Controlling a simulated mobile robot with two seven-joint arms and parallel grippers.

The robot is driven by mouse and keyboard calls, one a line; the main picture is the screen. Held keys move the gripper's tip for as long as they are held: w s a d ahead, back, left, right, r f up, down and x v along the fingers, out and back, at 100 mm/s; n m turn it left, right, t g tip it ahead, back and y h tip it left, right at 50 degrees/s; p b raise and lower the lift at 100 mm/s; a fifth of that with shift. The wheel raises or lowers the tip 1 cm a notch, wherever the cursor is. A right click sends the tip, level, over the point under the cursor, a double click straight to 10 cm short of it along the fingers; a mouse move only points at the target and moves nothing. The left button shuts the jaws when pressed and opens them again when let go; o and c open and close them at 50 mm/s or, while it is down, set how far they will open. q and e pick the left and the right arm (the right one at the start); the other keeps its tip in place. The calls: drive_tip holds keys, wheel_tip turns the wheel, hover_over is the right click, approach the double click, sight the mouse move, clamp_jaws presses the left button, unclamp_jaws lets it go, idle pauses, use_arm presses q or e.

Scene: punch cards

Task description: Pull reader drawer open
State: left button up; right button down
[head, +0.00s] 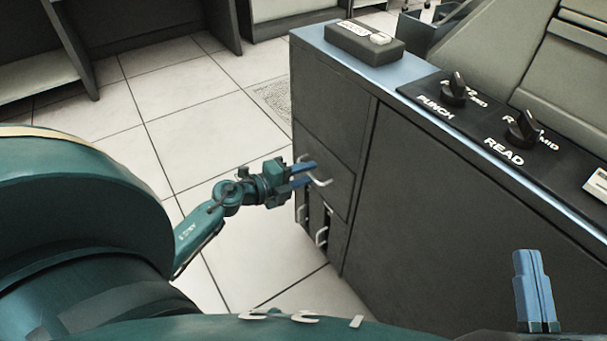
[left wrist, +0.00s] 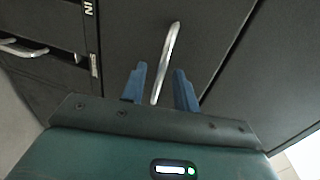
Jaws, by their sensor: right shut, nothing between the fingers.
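A dark grey cabinet (head: 470,240) has an upper drawer front (head: 322,155) on its narrow side, with a pale metal bar handle (head: 320,182). The handle also shows in the left wrist view (left wrist: 171,48). My left gripper (head: 308,174) is at this handle with its blue fingers spread. In the left wrist view the bar lies between the two fingers (left wrist: 160,80), with a gap visible on each side. The drawer front looks flush with the cabinet. My right gripper (head: 533,262) is shut and empty, low at the right, apart from the cabinet handles.
Lower handles (head: 321,236) sit below on the same side; one also shows in the left wrist view (left wrist: 25,49). The cabinet top carries a dark box (head: 364,43), a PUNCH knob (head: 455,92) and a READ knob (head: 522,130). Tiled floor (head: 200,120) to the left is clear.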

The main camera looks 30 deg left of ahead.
use_arm(q)
drive_tip(key=shift+c, duration=0.3)
clamp_jaws()
drive_tip(key=shift+s, duration=0.1)
